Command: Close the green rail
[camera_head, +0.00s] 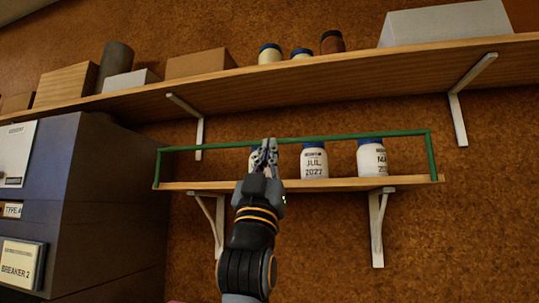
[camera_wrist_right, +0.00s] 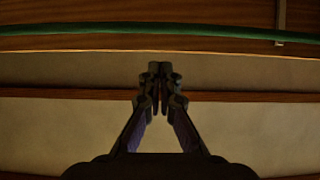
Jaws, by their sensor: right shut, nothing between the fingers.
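The green rail (camera_head: 365,134) is a thin bar with an upright at each end. It stands raised along the front of the lower wooden shelf (camera_head: 345,184). It also crosses the top of the right wrist view (camera_wrist_right: 100,29). My right gripper (camera_head: 267,143) is shut and empty. In the head view its fingertips overlap the middle of the rail; I cannot tell if they touch it. In the right wrist view the fingertips (camera_wrist_right: 160,70) appear below the rail, apart from it in the picture. My left gripper is not in view.
White jars with blue lids, such as the JUL 2027 jar (camera_head: 314,163) and one farther right (camera_head: 371,160), stand behind the rail. One is partly hidden by my gripper. An upper shelf (camera_head: 350,85) holds boxes and jars. A grey cabinet (camera_head: 110,200) stands at left.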

